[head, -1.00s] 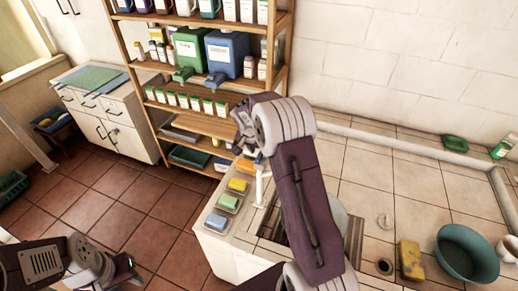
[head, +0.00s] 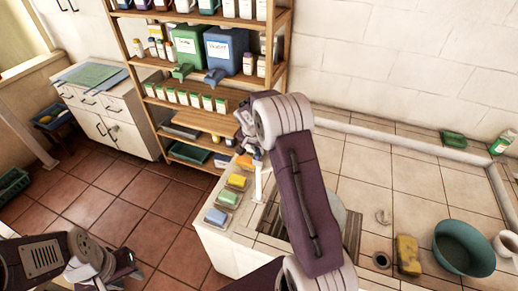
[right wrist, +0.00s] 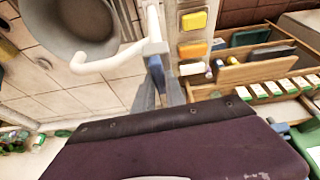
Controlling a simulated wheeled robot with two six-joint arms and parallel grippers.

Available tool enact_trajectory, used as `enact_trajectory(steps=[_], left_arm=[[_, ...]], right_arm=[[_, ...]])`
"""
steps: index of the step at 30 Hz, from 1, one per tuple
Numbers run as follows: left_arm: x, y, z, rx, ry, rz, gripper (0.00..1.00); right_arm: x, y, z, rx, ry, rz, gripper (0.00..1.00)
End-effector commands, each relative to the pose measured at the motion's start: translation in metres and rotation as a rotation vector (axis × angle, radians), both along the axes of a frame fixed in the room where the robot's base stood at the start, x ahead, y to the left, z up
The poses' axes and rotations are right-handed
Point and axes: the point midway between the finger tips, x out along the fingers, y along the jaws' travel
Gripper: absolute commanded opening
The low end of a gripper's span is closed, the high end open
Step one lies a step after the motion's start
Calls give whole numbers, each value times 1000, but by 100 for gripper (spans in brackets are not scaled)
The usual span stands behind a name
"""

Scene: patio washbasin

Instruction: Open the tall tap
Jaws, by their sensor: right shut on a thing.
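The tall tap (right wrist: 110,58) is white, with a curved spout reaching left over a round grey basin in the right wrist view. In the head view its white column (head: 258,183) shows just left of my right arm. A small blue handle (right wrist: 154,64) sits at the tap's body. My right gripper (right wrist: 159,88) is shut on this handle, its grey fingers on either side. In the head view its fingertips are largely hidden by my arm. My left gripper (head: 130,262) is low at the left, away from the tap; its jaw opening is unclear.
Sponges in yellow (head: 236,181), green (head: 228,198) and blue (head: 215,216) lie along the counter's left edge. A wooden shelf (head: 205,125) with bottles and canisters stands behind. A teal bowl (head: 463,248) and yellow sponge (head: 408,255) sit on the tiled counter at right.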

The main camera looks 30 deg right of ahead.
Motion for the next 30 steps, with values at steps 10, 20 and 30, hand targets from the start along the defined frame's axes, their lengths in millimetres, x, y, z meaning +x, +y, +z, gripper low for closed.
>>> enact_trajectory(steps=[10,20,30], left_arm=[[0,0,17,0,0,0,36],[0,0,24,0,0,0,36],[0,0,-27,0,0,0,36]], right_arm=[[-1,-2,6,1,-3,261,0],[0,-4,1,1,-9,569,0],[1,-7,-5,-3,-12,895,0]])
